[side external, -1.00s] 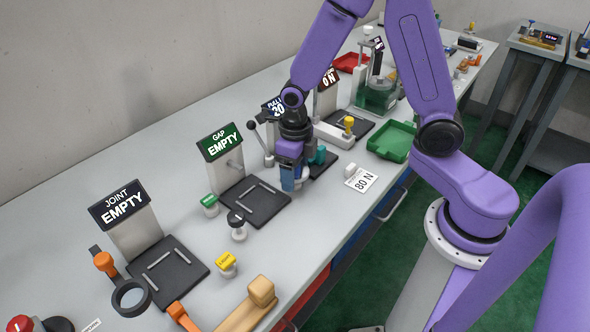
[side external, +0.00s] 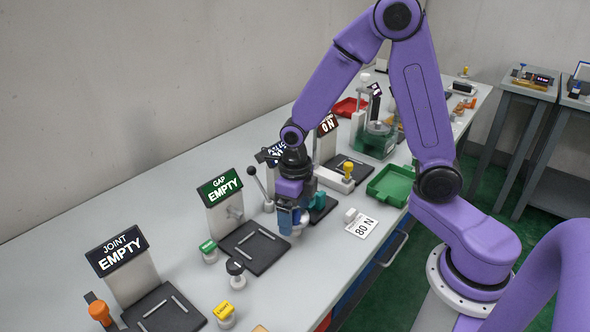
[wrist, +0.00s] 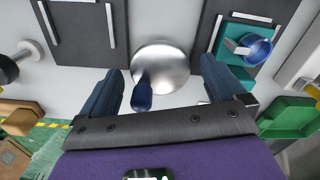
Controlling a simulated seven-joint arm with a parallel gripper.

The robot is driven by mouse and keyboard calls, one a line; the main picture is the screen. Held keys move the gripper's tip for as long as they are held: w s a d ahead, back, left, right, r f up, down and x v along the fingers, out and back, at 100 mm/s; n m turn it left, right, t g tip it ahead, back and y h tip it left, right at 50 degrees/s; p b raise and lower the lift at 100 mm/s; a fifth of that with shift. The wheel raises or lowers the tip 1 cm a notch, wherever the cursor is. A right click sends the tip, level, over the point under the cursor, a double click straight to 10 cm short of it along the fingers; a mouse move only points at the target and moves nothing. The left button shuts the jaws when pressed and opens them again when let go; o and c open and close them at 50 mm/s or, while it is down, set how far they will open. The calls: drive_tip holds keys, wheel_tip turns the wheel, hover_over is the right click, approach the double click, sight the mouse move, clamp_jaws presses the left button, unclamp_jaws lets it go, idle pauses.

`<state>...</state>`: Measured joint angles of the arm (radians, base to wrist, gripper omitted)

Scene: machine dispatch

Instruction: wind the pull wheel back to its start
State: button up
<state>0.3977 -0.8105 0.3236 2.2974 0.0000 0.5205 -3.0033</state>
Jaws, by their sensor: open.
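The pull wheel appears as a shiny silver disc (wrist: 168,62) with a blue handle (wrist: 142,94) standing on it. In the wrist view it lies between and beyond my fingertips. My gripper (wrist: 160,78) is open, one finger on each side of the handle, with a gap to both. In the side view my gripper (side external: 287,222) points down at the wheel (side external: 301,222), which it partly hides. The pull station's sign (side external: 272,154) is mostly behind my wrist, so its reading cannot be made out.
A dark plate with a teal fixture holding a blue cylinder (wrist: 257,47) is close on the right. The gap station's dark plate (side external: 256,262) is on the left. A green tray (side external: 391,184) and an 80 N card (side external: 362,225) lie near the bench edge.

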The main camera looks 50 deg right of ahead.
wheel_tip(320, 180, up, 16)
drive_tip(key=shift+f, duration=0.25)
idle(0.4)
